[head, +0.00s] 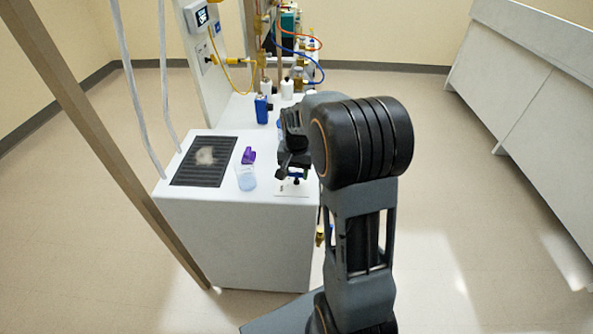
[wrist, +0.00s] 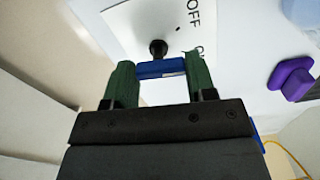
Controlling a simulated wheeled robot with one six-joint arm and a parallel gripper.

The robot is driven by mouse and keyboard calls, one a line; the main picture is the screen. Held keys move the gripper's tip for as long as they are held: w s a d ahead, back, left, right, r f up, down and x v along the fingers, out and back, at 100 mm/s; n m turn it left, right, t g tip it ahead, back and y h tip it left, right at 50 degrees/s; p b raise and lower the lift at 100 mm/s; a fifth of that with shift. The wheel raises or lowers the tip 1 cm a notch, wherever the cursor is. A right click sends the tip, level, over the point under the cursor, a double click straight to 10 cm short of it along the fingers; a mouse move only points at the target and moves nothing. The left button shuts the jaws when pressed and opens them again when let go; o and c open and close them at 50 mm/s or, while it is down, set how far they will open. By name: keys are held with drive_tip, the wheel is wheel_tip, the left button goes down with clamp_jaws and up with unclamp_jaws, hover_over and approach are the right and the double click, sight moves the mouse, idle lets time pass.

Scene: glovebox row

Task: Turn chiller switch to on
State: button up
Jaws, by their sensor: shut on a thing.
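The chiller switch is a blue handle (wrist: 160,68) on a dark round pivot (wrist: 157,47), on a white plate (wrist: 130,22) lettered OFF. A second label beside the right finger is partly covered, with only an O-like letter showing. My gripper (wrist: 159,76) is shut on the blue handle, with one green finger at each end of it. In the head view the plate (head: 290,189) lies on the white bench top at its right front, and my gripper (head: 292,168) is over it, partly hiding the switch. I cannot tell which label the handle points to.
A purple block (head: 248,155) and a clear beaker with pale blue contents (head: 246,179) stand just left of the switch. A dark grille (head: 185,174) is further left. A blue bottle (head: 261,109) and hoses are behind. Open floor lies to the right.

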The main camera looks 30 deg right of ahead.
sight(296, 173)
drive_tip(key=shift+m, duration=2.2)
drive_tip(key=o, duration=0.9)
drive_tip(key=shift+o, duration=0.2)
wheel_tip(296, 173, up, 14)
drive_tip(key=shift+p, duration=0.45)
drive_tip(key=shift+f, duration=0.1)
